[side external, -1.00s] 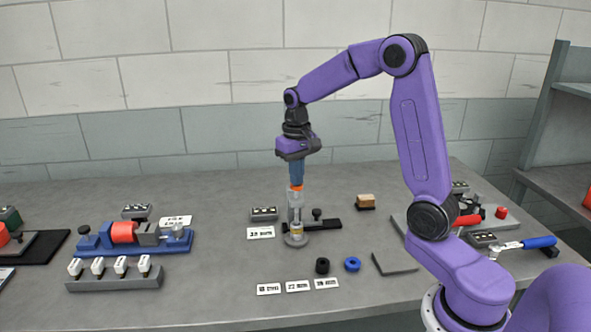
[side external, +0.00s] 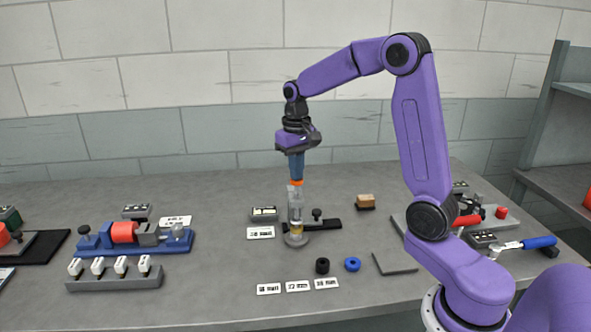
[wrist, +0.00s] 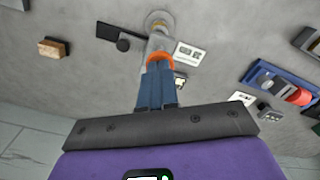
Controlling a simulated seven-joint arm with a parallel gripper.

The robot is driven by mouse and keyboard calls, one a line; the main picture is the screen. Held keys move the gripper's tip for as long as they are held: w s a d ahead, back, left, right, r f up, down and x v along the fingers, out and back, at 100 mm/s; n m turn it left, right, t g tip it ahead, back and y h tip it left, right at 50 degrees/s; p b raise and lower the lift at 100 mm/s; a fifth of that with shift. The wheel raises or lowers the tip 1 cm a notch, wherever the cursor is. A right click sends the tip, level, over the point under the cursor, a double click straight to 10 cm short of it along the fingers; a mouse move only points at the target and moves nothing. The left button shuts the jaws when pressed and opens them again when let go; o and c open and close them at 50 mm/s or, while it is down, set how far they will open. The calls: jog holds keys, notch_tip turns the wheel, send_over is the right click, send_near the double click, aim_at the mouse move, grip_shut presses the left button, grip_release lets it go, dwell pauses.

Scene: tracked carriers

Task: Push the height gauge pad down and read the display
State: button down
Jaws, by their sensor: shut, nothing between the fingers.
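The height gauge is a clear grey column (side external: 295,207) on a round base (side external: 296,239), with a yellowish piece inside low down. An orange part, apparently its pad (side external: 296,183), sits at the top. My gripper (side external: 296,179) points straight down with its blue fingers shut and empty, their tips at the orange part. Whether they touch it or hang just above is hard to tell. In the wrist view the orange pad (wrist: 160,59) shows beyond the fingertips. A small grey display box (side external: 264,213) stands left of the gauge with light marks too small to read.
A printed card (side external: 260,232) lies before the display. A black bar with a knob (side external: 317,219) lies right of the gauge. Black (side external: 322,265) and blue (side external: 352,264) rings and several cards lie in front. A blue fixture (side external: 133,238) is left; a tan block (side external: 365,201) is behind right.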

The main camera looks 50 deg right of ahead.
jog(key=shift+r, duration=3.15)
jog(key=s+a+f+n, duration=0.3)
jog(key=s+a+n, duration=0.4)
jog(key=s+a, duration=0.5)
jog(key=s+a+f+n, duration=0.1)
jog(key=s+n, duration=0.3)
jog(key=s, duration=0.5)
jog(key=s+a+f+n, duration=0.1)
jog(key=s+f+n, duration=0.3)
jog(key=s, duration=0.5)
jog(key=shift+a+f+n, duration=0.25)
jog(key=shift+a+n, duration=0.05)
jog(key=shift+a, duration=0.1)
